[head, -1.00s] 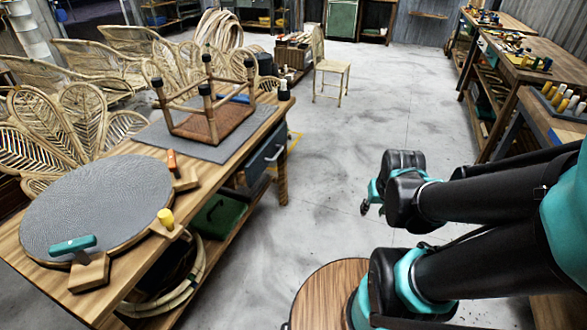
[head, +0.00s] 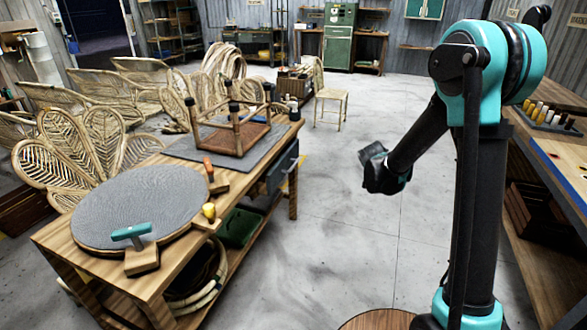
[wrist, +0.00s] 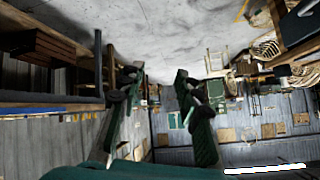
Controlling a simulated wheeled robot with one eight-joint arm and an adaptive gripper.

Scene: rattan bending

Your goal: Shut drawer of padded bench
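The padded bench (head: 95,268) is the wooden workbench on the left in the head view, with a round grey pad and a grey mat on top. Its dark blue-grey drawer (head: 282,167) is under the far right end and has a pale handle. The drawer appears to stick out past the bench's side; how far I cannot tell. My gripper (head: 374,165) hangs in the air right of the drawer, apart from it. In the upside-down wrist view its two fingers (wrist: 157,85) are spread with nothing between them. A dark panel at that view's upper right may be the drawer.
A mallet (head: 132,235) and an upturned stool frame (head: 232,135) rest on the bench. A green case (head: 238,227) sits on its lower shelf. A chair (head: 330,100) stands farther back. Another workbench (head: 560,155) lines the right. The floor between the benches is clear.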

